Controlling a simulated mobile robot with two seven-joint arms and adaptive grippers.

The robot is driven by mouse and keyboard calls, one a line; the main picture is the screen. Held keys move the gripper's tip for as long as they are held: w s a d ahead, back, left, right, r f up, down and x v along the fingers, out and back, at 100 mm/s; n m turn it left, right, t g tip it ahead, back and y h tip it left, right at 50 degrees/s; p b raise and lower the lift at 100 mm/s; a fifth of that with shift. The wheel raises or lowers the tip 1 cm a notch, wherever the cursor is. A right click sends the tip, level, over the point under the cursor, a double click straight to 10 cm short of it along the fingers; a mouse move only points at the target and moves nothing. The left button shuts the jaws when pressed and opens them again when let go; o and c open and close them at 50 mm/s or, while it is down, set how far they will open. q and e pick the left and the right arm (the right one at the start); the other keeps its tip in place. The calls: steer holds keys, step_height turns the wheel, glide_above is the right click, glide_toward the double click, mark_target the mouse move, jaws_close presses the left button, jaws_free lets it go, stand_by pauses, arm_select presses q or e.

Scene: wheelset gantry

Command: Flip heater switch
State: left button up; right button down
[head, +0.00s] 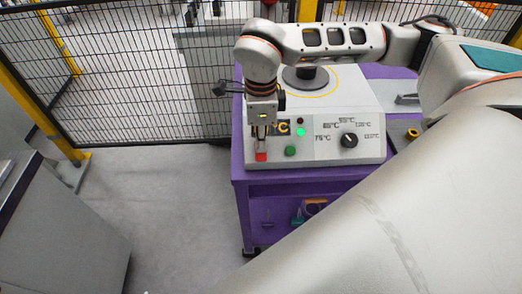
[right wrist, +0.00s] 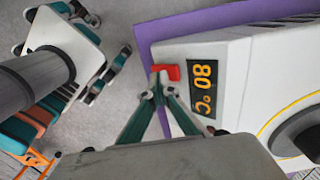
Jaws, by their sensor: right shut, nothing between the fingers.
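The heater is a pale box (head: 325,152) with a sloped control panel, on a purple cart. A red switch (head: 261,156) sits at the panel's lower left; it also shows in the right wrist view (right wrist: 170,71). My right gripper (head: 261,146) points down at the red switch, shut and empty. In the right wrist view its fingertips (right wrist: 158,77) are right beside the red switch; I cannot tell whether they touch it. An orange-digit display (right wrist: 203,87) reads 80 °C. A green lamp (head: 300,132) is lit. My left gripper is not in view.
A green button (head: 291,151) and a black knob (head: 349,140) with temperature marks are on the panel. The purple cart (head: 240,175) has items on its lower shelf. A wire fence (head: 120,85) stands behind. The grey floor (head: 160,200) left of the cart is clear.

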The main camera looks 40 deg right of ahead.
mark_target(261, 154)
steer(key=shift+f+b, duration=0.5)
steer(key=shift+f, duration=0.4)
stand_by(0.3)
steer(key=shift+r, duration=0.15)
steer(key=shift+r+p, duration=1.65)
steer(key=shift+r, duration=0.45)
steer(key=shift+r+p, duration=0.9)
steer(key=shift+r, duration=0.45)
